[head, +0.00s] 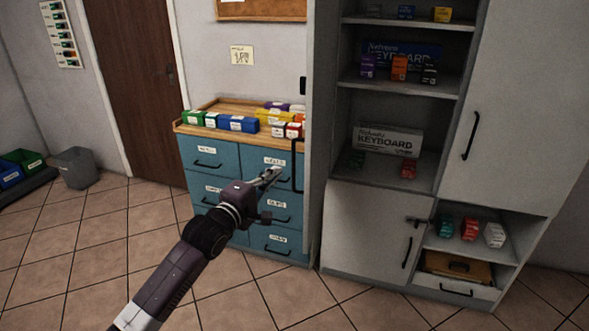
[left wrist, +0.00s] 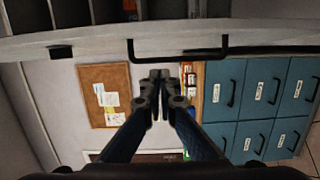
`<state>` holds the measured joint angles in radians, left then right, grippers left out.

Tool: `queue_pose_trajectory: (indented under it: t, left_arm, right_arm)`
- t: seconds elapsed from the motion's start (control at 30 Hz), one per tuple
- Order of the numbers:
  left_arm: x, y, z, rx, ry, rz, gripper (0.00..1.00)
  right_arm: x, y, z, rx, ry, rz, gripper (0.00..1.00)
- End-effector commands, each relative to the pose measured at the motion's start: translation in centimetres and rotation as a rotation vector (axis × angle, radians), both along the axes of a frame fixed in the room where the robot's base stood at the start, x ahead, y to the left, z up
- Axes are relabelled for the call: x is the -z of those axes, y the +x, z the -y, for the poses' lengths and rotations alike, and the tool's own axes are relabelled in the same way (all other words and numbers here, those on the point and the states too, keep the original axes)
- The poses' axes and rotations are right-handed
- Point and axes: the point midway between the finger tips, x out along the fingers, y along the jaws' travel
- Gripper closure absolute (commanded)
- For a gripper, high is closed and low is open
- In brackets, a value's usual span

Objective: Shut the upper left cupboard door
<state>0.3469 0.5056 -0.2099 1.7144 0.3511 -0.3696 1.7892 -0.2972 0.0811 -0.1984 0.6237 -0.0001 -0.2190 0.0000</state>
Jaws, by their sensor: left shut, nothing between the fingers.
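The upper left cupboard door (head: 320,110) stands open and shows as a narrow grey panel, almost edge-on, in the head view. Its long black handle (head: 298,165) sticks out on the left side. The door also crosses the top of the left wrist view (left wrist: 270,35), with its handle (left wrist: 178,52) below it in the picture. My left gripper (head: 274,174) is shut and empty, just left of the handle in the head view. Its closed fingertips (left wrist: 159,76) show close to the handle in the left wrist view; I cannot tell whether they touch. My right gripper is out of view.
The cupboard's open shelves (head: 400,95) hold keyboard boxes and small cartons. The lower left door (head: 365,235) is shut. A blue drawer cabinet (head: 225,170) with a box-filled wooden tray (head: 180,127) stands behind my gripper.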

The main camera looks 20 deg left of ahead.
Motion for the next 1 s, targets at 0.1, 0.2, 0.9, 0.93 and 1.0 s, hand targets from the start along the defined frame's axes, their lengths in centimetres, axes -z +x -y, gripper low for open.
queue_pose_trajectory:
  t: [0.1,0.2,0.9,0.93,1.0]
  left_arm:
    - [-0.2,1.9,0.4,0.000,-0.001,0.000,1.00]
    - [-0.2,3.3,0.6,0.000,0.000,0.001,1.00]
    - [0.1,3.7,4.7,-0.001,0.001,0.000,1.00]
    - [0.1,3.7,4.7,-0.001,0.001,0.000,1.00]
    - [0.1,3.7,4.7,-0.001,0.000,0.000,1.00]
  right_arm:
    - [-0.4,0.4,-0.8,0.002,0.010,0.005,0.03]
    - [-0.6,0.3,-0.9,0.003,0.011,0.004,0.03]
    - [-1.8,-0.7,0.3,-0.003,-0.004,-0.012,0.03]
    - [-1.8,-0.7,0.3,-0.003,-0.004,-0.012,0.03]
    - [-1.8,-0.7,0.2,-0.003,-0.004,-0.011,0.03]
